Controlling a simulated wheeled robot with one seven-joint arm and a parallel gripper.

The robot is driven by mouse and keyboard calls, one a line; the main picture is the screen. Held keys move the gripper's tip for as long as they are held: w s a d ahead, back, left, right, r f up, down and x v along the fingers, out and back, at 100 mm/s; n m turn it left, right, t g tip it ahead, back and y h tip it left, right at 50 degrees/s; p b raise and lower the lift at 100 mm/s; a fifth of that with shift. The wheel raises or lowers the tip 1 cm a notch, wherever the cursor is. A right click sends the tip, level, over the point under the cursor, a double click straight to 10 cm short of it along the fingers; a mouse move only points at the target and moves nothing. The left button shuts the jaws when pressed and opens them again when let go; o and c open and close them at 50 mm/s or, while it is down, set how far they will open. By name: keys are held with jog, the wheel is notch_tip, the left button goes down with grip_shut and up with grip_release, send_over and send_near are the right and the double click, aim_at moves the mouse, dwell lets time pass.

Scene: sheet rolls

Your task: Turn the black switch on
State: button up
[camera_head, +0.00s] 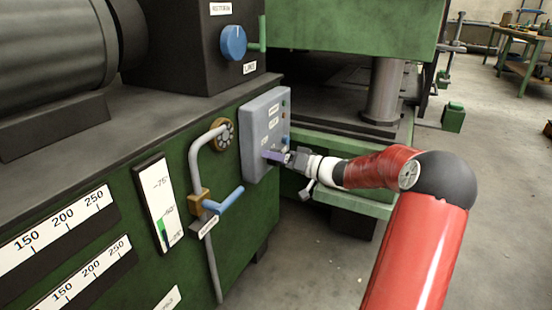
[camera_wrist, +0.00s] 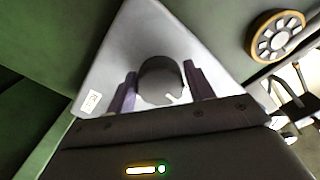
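The black switch (camera_wrist: 158,78) is a round dark knob on the face of a grey control box. It shows in the wrist view, with a small white mark at its lower right edge. The grey box (camera_head: 257,118) is on the green machine's side in the head view, where my gripper hides the knob. My gripper (camera_head: 272,156) reaches the lower part of the box face from the right. In the wrist view its two purple fingers (camera_wrist: 160,82) stand apart, one on each side of the knob, very close to it. I cannot tell whether they press on it.
A blue-handled lever on a grey pipe (camera_head: 226,202) is left of the box. A yellow-rimmed round fitting (camera_head: 223,134) is near the box's left edge. A blue knob (camera_head: 233,42) is on the dark housing above. Open floor (camera_head: 310,262) lies to the right of the machine.

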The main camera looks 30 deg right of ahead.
jog(key=c, duration=0.6)
jog(key=shift+m, duration=0.3)
jog(key=m, duration=0.2)
jog(key=shift+m, duration=0.4)
jog(key=m, duration=0.3)
jog(key=shift+m, duration=0.4)
jog(key=m+p, duration=0.4)
jog(key=m, duration=0.2)
jog(key=shift+r, duration=0.15)
jog(key=shift+m+p, duration=1.45)
jog(key=shift+m, duration=0.85)
jog(key=shift+f, duration=0.2)
